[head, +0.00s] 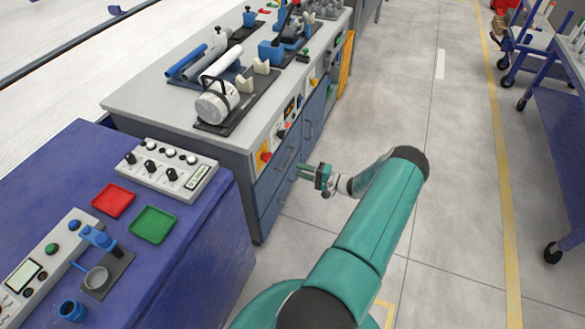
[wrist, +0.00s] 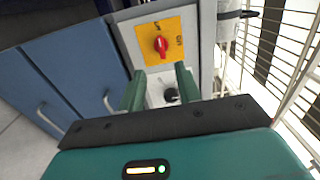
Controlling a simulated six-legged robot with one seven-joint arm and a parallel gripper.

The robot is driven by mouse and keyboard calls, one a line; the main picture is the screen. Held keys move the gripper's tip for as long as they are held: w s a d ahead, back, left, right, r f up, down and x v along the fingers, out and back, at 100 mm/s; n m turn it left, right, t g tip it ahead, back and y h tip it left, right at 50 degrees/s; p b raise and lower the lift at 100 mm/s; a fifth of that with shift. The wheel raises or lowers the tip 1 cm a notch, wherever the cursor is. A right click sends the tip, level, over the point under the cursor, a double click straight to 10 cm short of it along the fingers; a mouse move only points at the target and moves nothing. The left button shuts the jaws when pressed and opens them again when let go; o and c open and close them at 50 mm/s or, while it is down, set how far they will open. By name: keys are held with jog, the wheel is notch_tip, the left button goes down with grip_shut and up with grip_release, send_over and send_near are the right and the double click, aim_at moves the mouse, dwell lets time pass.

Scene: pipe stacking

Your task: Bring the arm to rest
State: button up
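My green arm reaches out over the floor in the head view. My gripper (head: 312,174) is in front of the grey and blue workbench, beside its drawers and apart from the pipes on top. In the wrist view, its two green fingers (wrist: 160,90) stand apart with nothing between them. Beyond the fingertips are a red rotary switch (wrist: 161,46) on a yellow plate and a black knob (wrist: 171,94) on the bench front. On the bench top, a blue pipe (head: 187,61) and a white pipe (head: 222,62) lie in a holder.
A blue cabinet (head: 215,262) at the left carries a control box (head: 168,168), a red tray (head: 113,200) and a green tray (head: 153,224). A blue wheeled table (head: 560,130) stands at the right. The grey floor (head: 440,170) between is clear.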

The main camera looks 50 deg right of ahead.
jog(key=shift+s, duration=0.2)
dwell(0.5)
jog(key=w+a+r+n+g+y, duration=0.2)
jog(key=w+a+r+n+g, duration=0.3)
jog(key=a+r, duration=0.4)
jog(key=w+a+r+n+g+y, duration=0.3)
jog(key=w+a+r+g, duration=0.25)
jog(key=a+r, duration=0.4)
jog(key=s+a+r+n+g+h, duration=0.2)
jog(key=a+r, duration=0.4)
jog(key=a, duration=0.1)
jog(key=s+a+r+n+g+h, duration=0.1)
jog(key=s+a+r+g+h, duration=0.15)
jog(key=a+r, duration=0.5)
jog(key=s+a+r+n+t+h, duration=0.1)
jog(key=s+a+r+h, duration=0.1)
jog(key=s+a+r, duration=0.3)
jog(key=s+a+r+n+t+h, duration=0.2)
jog(key=s+a+r, duration=0.4)
jog(key=s+a, duration=0.3)
jog(key=shift+s+r+n+h, duration=0.2)
jog(key=shift+s+n+h, duration=0.1)
jog(key=shift+s+h, duration=0.6)
